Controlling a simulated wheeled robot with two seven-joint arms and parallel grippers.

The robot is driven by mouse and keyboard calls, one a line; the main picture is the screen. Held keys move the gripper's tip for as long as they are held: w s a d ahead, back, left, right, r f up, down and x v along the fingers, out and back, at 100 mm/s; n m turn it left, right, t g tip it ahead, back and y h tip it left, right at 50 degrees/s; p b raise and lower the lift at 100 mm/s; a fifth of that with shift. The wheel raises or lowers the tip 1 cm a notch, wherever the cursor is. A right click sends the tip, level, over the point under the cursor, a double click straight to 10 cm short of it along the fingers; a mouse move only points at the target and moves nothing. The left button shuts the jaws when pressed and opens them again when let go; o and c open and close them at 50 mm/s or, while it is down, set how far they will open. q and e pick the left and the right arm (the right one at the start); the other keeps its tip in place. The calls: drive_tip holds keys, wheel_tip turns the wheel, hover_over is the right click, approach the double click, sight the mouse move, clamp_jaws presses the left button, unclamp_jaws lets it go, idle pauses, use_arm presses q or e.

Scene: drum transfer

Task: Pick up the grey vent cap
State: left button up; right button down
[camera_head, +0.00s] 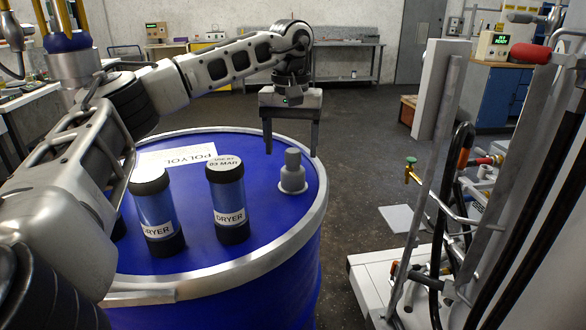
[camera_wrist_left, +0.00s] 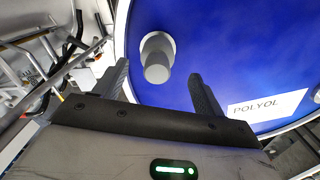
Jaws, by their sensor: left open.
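The grey vent cap (camera_head: 292,172) stands upright on the blue drum's top, near its right rim. It is a stepped grey cylinder on a wider round base. In the left wrist view the cap (camera_wrist_left: 157,58) shows beyond and between the two fingers, apart from both. My left gripper (camera_head: 291,148) is open and empty, its fingers pointing down above and behind the cap in the head view. The left gripper also shows in the left wrist view (camera_wrist_left: 160,75). My right gripper is not in view.
The blue drum (camera_head: 262,233) has a raised metal rim. Two blue dryer cylinders (camera_head: 228,197) (camera_head: 156,208) with black ends stand on it left of the cap, near a white POLYOL label (camera_head: 180,157). A cart with hoses (camera_head: 440,240) stands at the right; floor lies between.

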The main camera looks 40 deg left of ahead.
sight(293, 166)
use_arm(q)
drive_tip(key=shift+w+d+f+p, duration=0.1)
drive_tip(key=shift+f+p, duration=0.35)
drive_tip(key=shift+f, duration=2.3)
drive_tip(key=c, duration=1.1)
